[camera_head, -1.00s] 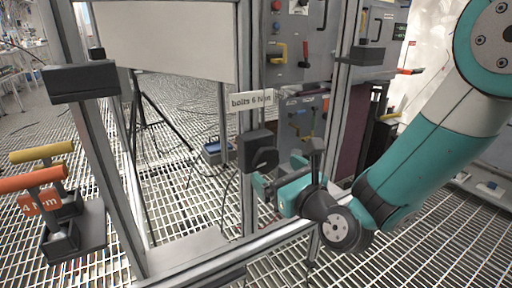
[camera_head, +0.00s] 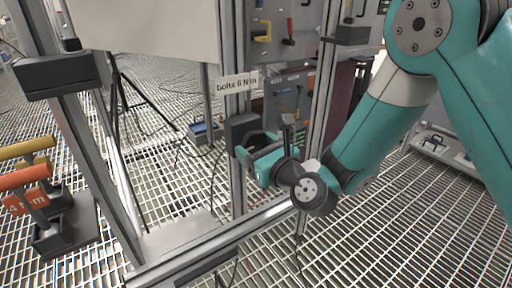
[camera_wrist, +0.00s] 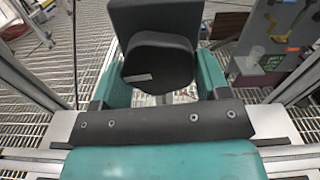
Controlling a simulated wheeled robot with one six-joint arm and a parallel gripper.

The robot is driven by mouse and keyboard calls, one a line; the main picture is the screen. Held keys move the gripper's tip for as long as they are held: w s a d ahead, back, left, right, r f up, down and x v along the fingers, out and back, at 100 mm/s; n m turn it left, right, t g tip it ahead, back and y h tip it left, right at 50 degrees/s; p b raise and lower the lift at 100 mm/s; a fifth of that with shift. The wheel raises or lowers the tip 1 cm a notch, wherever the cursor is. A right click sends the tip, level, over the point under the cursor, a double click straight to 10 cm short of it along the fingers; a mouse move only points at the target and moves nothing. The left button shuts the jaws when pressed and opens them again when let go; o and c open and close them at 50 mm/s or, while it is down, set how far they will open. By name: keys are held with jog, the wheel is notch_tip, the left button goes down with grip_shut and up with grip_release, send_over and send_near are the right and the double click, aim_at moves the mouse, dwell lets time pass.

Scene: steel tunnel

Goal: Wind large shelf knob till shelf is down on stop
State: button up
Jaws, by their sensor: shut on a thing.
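The large black knob (camera_wrist: 158,65) sits on a black box (camera_wrist: 155,18) in the wrist view. It is a thick disc with a small pale mark on its face. In the head view the box (camera_head: 240,128) is fixed to an upright of the metal frame, and the knob is mostly behind my gripper. My gripper (camera_head: 256,147) has its teal fingers on both sides of the knob. In the wrist view my gripper (camera_wrist: 160,78) is shut on the knob. I cannot tell for sure which panel is the shelf, nor see its stop.
A sign reading "bolts 6 Nm" (camera_head: 237,83) is above the box. Orange (camera_head: 25,177) and yellow T-handled tools stand in a dark holder (camera_head: 68,226) at the left. Frame uprights (camera_head: 320,105) stand close to my arm.

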jog(key=shift+d, duration=0.1)
jog(key=n, duration=0.5)
jog(key=shift+w+r, duration=0.1)
jog(key=shift+r, duration=0.05)
jog(key=n, duration=0.5)
jog(key=shift+d+r, duration=0.1)
jog(key=shift+r, duration=0.05)
jog(key=n+b, duration=0.1)
jog(key=n, duration=0.4)
jog(key=shift+r+n, duration=0.15)
jog(key=shift+n, duration=0.25)
jog(key=n, duration=0.5)
jog(key=shift+r+n, duration=0.15)
jog(key=shift+n, duration=0.15)
jog(key=n+b, duration=0.1)
jog(key=n, duration=0.4)
jog(key=shift+a+b, duration=0.2)
jog(key=shift+b, duration=0.2)
jog(key=n+b, duration=0.2)
jog(key=n, duration=0.2)
jog(key=shift+a+n, duration=0.1)
jog(key=shift+n, duration=0.3)
jog(key=n+b, duration=0.2)
jog(key=n, duration=0.1)
jog(key=n+b, duration=0.1)
jog(key=n, duration=0.1)
jog(key=shift+s+a, duration=0.1)
jog(key=shift+s, duration=0.15)
jog(key=shift+n+b, duration=1.2)
jog(key=shift+n, duration=1.6)
